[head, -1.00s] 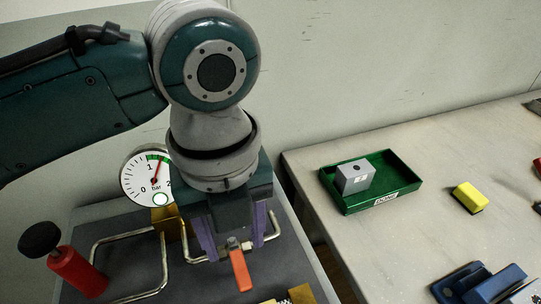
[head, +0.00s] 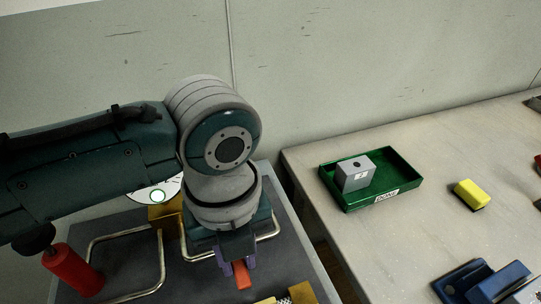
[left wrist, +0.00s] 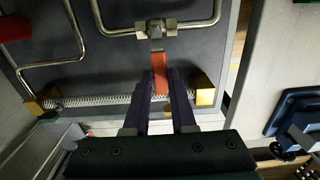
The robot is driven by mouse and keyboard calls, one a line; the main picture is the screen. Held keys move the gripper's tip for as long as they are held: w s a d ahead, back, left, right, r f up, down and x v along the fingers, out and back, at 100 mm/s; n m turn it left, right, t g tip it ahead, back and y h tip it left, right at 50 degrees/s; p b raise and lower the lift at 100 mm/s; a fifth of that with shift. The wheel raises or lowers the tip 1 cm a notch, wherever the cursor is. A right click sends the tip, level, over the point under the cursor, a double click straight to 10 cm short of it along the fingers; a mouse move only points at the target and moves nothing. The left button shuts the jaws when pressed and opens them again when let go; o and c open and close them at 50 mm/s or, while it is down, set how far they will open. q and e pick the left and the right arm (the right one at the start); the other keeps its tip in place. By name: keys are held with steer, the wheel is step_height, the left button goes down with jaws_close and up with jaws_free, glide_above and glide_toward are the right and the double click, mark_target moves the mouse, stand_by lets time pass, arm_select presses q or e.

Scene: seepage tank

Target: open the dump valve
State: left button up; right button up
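The valve has an orange lever handle (head: 241,276); in the left wrist view the handle (left wrist: 160,80) points from the silver valve body (left wrist: 156,28) toward me. The valve sits on a bent metal pipe (left wrist: 100,20) on a dark panel. My left gripper (head: 237,266) is over the valve, its purple fingers on either side of the handle and close against it. In the left wrist view the left gripper (left wrist: 162,78) appears shut on the handle. The valve body is hidden behind my gripper in the head view. My right gripper is not in view.
A gauge (head: 150,194) is mostly covered by my arm. A red cylinder (head: 72,269) stands at the panel's left. A coiled spring (left wrist: 100,101) runs between brass blocks. On the table at right are a green tray (head: 408,180) with a grey block (head: 355,173), and a yellow block (head: 471,195).

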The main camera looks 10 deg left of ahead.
arm_select(q)
jaws_close()
stand_by(0.9)
